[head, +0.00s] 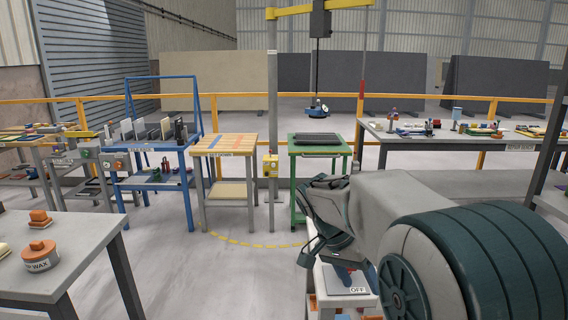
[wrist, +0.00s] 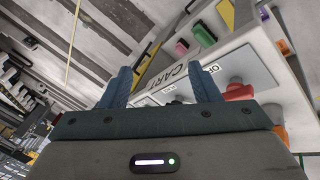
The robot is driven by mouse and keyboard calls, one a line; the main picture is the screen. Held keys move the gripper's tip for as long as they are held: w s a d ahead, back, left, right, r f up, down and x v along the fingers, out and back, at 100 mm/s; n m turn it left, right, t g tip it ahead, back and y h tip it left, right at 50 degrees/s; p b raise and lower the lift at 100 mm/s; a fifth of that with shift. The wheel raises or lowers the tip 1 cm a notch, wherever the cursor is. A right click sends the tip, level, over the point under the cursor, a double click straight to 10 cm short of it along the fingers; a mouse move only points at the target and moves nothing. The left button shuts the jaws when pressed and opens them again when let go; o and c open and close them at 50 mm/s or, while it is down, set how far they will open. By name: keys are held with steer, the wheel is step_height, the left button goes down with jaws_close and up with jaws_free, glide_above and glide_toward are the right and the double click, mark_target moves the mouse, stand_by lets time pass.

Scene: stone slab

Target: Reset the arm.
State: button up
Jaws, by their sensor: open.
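My gripper (wrist: 165,88) shows in the wrist view with its two blue fingers apart and nothing between them. My fingertips are hard to make out in the head view. Whether they touch the cart I cannot tell.
A grey table (head: 60,262) with an orange-topped wax tin (head: 40,255) stands at the left. Behind are a wooden-topped table (head: 224,143), a green stand (head: 320,148), a blue rack (head: 150,181) and a long bench (head: 455,138). Open floor (head: 180,265) lies at centre left.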

steer(key=s+n+t+y+p, duration=0.3)
steer(key=s+n, duration=0.5)
steer(key=s, duration=0.8)
steer(key=shift+s+a+r+n+t+y+p, duration=0.3)
steer(key=shift+t+y+p, duration=0.15)
steer(key=shift+y, duration=0.65)
